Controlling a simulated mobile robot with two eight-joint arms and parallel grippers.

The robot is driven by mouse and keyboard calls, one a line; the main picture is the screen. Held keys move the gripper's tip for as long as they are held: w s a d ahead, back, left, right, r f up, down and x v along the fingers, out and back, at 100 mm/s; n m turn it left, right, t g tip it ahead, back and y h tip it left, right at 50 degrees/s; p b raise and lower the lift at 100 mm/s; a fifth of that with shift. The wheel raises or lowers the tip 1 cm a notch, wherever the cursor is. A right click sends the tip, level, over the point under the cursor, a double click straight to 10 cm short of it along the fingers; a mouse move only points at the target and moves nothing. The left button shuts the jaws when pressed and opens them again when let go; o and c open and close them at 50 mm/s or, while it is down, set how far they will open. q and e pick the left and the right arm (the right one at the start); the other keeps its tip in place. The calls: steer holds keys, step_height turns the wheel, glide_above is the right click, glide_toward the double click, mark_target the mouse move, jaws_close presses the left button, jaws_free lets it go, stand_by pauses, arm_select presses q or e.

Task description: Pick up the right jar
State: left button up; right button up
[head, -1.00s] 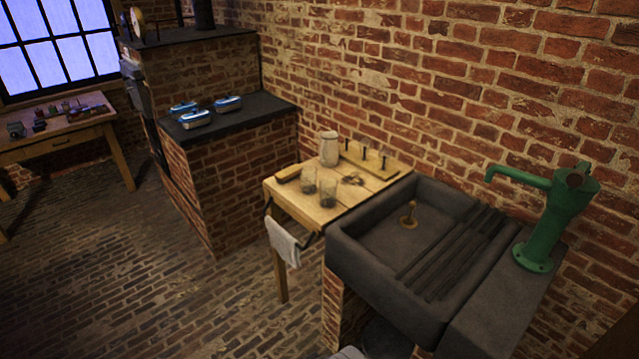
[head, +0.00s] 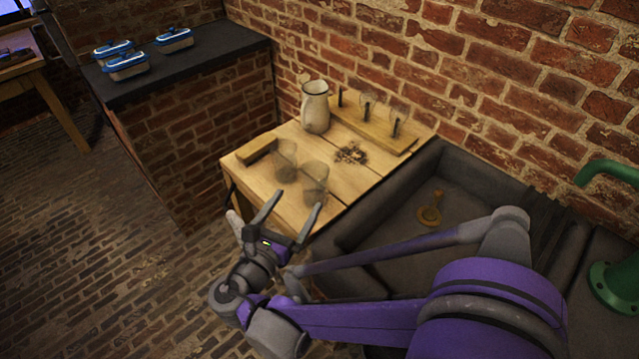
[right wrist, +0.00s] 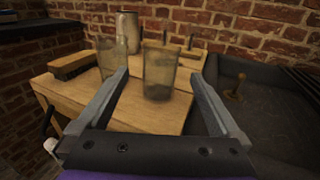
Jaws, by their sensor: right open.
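Two clear glass jars stand upright on the small wooden table (head: 352,188). The right jar (head: 315,180) is nearer the sink, and the left jar (head: 286,160) is just behind it to the left. My right gripper (head: 292,220) is open and empty in front of the table, short of the jars. In the right wrist view the right jar (right wrist: 160,73) shows between the open fingers (right wrist: 160,82), beyond their tips, with dark matter low in it. The left jar (right wrist: 110,58) is partly behind the left finger. My left gripper is not in view.
A brush (head: 256,151), a cream pitcher (head: 315,107), a pegged wooden rack (head: 372,128) and a small dark pile (head: 351,154) share the table. A stone sink (head: 400,205) adjoins on the right, with a brass plug (head: 430,212). Blue-lidded tins (head: 127,66) sit on the brick stove.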

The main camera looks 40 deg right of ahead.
mark_target(320, 166)
steer(key=x, duration=0.4)
steer(key=shift+r, duration=0.3)
steer(key=x, duration=0.6)
steer(key=c, duration=1.3)
